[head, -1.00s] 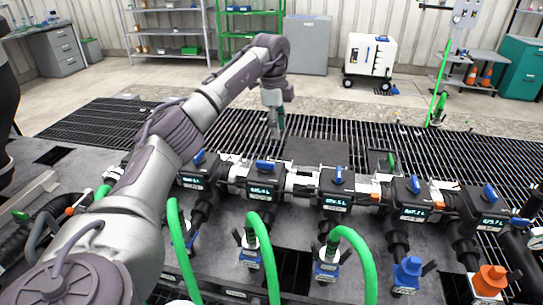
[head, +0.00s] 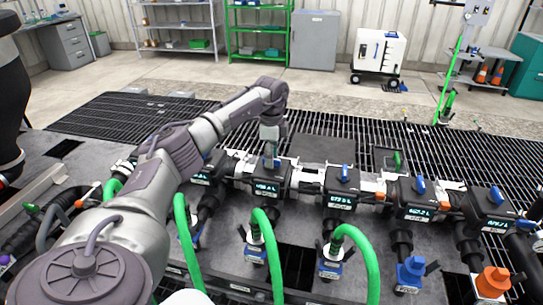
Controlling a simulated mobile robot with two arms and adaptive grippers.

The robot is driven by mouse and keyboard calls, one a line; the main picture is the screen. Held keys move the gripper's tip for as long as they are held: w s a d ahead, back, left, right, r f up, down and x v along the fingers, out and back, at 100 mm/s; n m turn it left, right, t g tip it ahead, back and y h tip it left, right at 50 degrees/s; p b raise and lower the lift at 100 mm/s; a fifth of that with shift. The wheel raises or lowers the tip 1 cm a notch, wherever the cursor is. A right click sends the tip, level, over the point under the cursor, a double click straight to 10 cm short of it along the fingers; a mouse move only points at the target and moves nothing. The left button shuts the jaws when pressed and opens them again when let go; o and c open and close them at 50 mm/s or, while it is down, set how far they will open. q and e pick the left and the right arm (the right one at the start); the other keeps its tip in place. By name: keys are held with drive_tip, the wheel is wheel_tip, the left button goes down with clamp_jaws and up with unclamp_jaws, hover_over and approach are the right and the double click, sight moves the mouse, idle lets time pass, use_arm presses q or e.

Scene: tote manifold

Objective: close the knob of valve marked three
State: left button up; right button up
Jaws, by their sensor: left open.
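A row of black valves with blue knobs and small displays runs across the manifold. My left gripper (head: 270,158) points down at the second valve from the left (head: 266,187), with its fingertips at that valve's blue knob (head: 276,163). The gripper partly hides this knob, and I cannot tell whether the fingers touch it. Further right are a third valve (head: 341,199), a fourth (head: 416,211) and a fifth (head: 489,220), each with its knob in plain sight. The valve numbers are too small to read. My right gripper is out of view.
Green hoses (head: 268,245) arch up in front of the valves. A blue coupling (head: 411,270) and an orange coupling (head: 493,280) sit at the front right. Dark floor grating (head: 460,150) lies behind the manifold. A white wheeled cart (head: 378,52) stands far back.

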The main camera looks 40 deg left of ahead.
use_arm(q)
drive_tip(key=shift+f, duration=0.2)
drive_tip(key=shift+c, duration=0.2)
clamp_jaws()
drive_tip(key=shift+m, duration=0.3)
drive_tip(key=m+p, duration=0.2)
drive_tip(key=shift+r+m, duration=0.15)
drive_tip(key=shift+m, duration=0.15)
drive_tip(key=m+p, duration=0.1)
drive_tip(key=m, duration=0.2)
drive_tip(key=shift+m, duration=0.3)
drive_tip(key=m+p, duration=0.1)
drive_tip(key=m, duration=1)
